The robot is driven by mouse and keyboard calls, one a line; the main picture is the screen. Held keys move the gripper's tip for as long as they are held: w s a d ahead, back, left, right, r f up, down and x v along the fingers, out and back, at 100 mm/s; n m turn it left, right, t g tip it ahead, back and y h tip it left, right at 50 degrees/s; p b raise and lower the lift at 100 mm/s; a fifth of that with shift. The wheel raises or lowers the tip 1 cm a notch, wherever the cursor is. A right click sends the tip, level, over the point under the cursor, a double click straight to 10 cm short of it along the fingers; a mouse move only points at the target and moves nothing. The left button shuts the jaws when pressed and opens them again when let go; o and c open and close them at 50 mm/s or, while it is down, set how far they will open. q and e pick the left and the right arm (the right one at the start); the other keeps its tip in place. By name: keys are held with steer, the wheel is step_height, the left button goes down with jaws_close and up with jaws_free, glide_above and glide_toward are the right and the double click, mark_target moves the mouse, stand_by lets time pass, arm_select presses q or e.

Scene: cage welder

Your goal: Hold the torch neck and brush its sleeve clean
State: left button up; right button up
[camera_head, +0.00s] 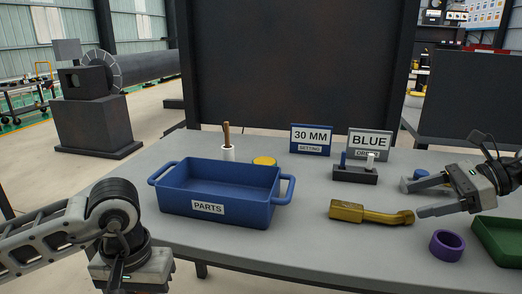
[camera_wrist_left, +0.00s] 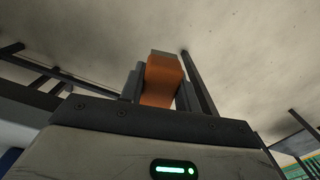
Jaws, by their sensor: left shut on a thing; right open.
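A brass-coloured piece with a thick block end and a bent thin end, which looks like the torch neck (camera_head: 372,213), lies on the table right of centre. My right gripper (camera_head: 424,198) is open and empty just right of its bent end, fingers pointing left. My left gripper (camera_wrist_left: 160,88) is shut on an orange block-like piece (camera_wrist_left: 163,78); I cannot tell what it is. In the head view its fingers are mostly cut off at the bottom left. A brown handle (camera_head: 227,134), perhaps a brush's, stands upright in a white holder (camera_head: 228,154) behind the bin.
A blue PARTS bin (camera_head: 175,197) fills the table's left. A purple ring (camera_head: 446,246) and green tray (camera_head: 500,238) are at right.

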mark_target(385, 214)
arm_select(q)
steer(key=shift+w+f, duration=0.15)
arm_select(e)
steer(key=shift+w+d+f, duration=0.1)
steer(key=shift+d+f, duration=0.05)
steer(key=shift+d, duration=0.05)
steer(key=shift+a, duration=0.2)
arm_select(q)
steer(key=shift+f+b, duration=0.65)
arm_select(e)
steer(key=x, duration=0.8)
steer(key=shift+f, duration=0.1)
arm_select(q)
steer(key=shift+f, duration=0.15)
arm_select(e)
steer(key=shift+w+a+f, duration=0.1)
steer(key=shift+a+f, duration=0.15)
steer(key=shift+a, duration=0.35)
jaws_close()
